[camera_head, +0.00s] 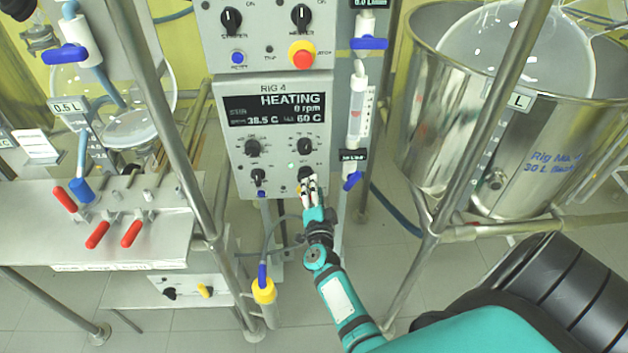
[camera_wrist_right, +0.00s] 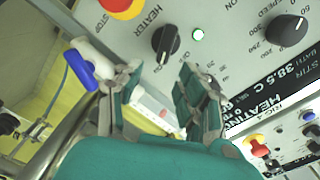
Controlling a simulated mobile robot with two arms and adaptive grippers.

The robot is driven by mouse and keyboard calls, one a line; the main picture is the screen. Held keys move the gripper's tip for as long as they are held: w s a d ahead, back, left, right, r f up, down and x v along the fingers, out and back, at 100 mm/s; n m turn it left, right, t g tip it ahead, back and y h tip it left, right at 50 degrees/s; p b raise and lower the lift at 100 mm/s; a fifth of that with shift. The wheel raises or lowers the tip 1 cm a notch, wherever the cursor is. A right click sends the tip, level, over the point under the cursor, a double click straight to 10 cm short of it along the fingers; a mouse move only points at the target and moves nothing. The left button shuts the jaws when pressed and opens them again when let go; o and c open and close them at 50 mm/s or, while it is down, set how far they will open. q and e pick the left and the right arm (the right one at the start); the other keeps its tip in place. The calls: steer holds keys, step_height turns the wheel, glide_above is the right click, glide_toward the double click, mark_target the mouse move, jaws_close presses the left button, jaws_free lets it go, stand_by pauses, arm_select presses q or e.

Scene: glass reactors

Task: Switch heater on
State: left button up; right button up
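The heater switch is a black rotary knob (camera_wrist_right: 167,43) beside the printed word HEATER. A small green lamp (camera_wrist_right: 198,34) next to it looks lit. In the head view the switch (camera_head: 305,173) sits at the lower right of the RIG 4 panel (camera_head: 240,182). The panel's display (camera_head: 275,108) reads HEATING, 0 rpm, 38.5 C and 60 C. My right gripper (camera_head: 309,188) is just below the switch; in the wrist view its fingers (camera_wrist_right: 159,78) are apart and empty, with the knob just beyond the fingertips. I see no contact. My left gripper is out of view.
A red and yellow stop button (camera_wrist_right: 122,7) is close to the right gripper. A blue-handled valve (camera_head: 352,181) is right of the panel, and a steel vessel (camera_head: 425,125) stands further right. Metal frame posts (camera_head: 165,110) flank the panel. A yellow-capped part (camera_head: 264,290) is below.

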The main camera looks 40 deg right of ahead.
steer(key=v, duration=0.3)
steer(key=shift+a+f, duration=0.1)
stand_by(0.4)
steer(key=s+a+f+n+g+y, duration=0.25)
steer(key=s+a+f+n, duration=0.2)
steer(key=f, duration=0.45)
steer(key=s+a+f+n+g+y, duration=0.1)
steer(key=s+a+f+n+y, duration=0.35)
steer(key=f, duration=0.55)
steer(key=s+a+f+n+g+y, duration=0.2)
steer(key=s+a+f+n, duration=0.25)
steer(key=f, duration=0.45)
steer(key=s+f+n+g, duration=0.2)
steer(key=s+f+g, duration=0.1)
steer(key=s, duration=0.7)
steer(key=s+d+f+n+g, duration=0.1)
steer(key=s+f+n+g, duration=0.2)
steer(key=s+f, duration=0.3)
steer(key=s+f+n+g, duration=0.2)
steer(key=s+f+g, duration=0.1)
steer(key=s, duration=1.2)
steer(key=shift+s+d+f+p, duration=0.3)
steer(key=shift+d+f+p, duration=0.1)
steer(key=shift+f, duration=0.5)
